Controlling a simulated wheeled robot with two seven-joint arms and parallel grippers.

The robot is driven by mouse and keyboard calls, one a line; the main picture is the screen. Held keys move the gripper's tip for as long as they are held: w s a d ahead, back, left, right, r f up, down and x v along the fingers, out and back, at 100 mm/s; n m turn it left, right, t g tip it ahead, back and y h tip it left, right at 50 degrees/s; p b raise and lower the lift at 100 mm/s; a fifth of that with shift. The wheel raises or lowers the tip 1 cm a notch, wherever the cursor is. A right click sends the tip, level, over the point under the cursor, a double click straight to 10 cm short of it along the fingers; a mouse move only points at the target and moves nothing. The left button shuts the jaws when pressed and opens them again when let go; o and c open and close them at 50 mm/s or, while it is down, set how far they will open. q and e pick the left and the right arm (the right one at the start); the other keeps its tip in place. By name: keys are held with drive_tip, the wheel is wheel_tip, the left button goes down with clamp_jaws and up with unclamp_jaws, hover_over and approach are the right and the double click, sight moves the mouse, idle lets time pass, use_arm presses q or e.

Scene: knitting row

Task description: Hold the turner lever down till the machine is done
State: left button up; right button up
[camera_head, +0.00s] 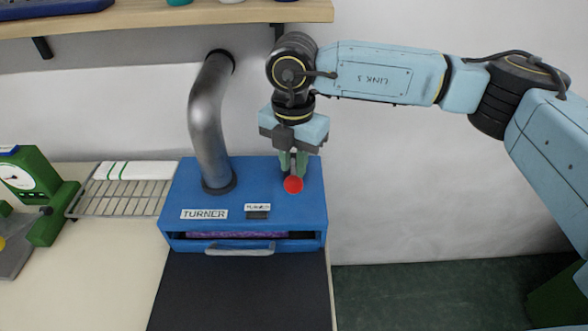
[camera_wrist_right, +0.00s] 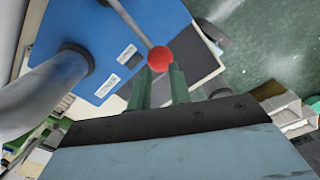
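The turner (camera_head: 190,197) is a blue machine with a bent metal pipe on top, a front handle and purple material in its front slot. The turner's blue top also shows in the wrist view (camera_wrist_right: 88,38). Its lever ends in a red knob (camera_head: 293,185), seen near the top's right side. My right gripper (camera_head: 293,174) points down at the knob. In the wrist view, the red knob (camera_wrist_right: 160,59) sits centred at the green fingertips, which stand about a knob's width apart and appear closed on it. The small dark panel's state is unreadable. My left gripper is out of view.
A wire rack (camera_head: 122,198) with a white, green-striped cloth (camera_head: 136,170) stands left of the turner. A green dial device (camera_head: 28,185) is further left. A dark mat (camera_head: 240,292) lies in front. A wooden shelf (camera_head: 170,17) hangs above.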

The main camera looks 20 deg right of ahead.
sight(294, 178)
drive_tip(key=shift+f+b, duration=1.7)
drive_tip(key=shift+f, duration=0.3)
drive_tip(key=shift+s+a+f+b, duration=0.1)
drive_tip(key=shift+s+f+b, duration=0.1)
drive_tip(key=shift+f+b, duration=0.65)
drive_tip(key=shift+s+f+b, duration=0.15)
drive_tip(key=shift+f+b, duration=0.5)
drive_tip(key=shift+f, duration=0.35)
drive_tip(key=shift+r, duration=0.2)
wheel_tip(294, 178, up, 13)
drive_tip(key=p, duration=0.7)
idle(0.5)
idle(0.4)
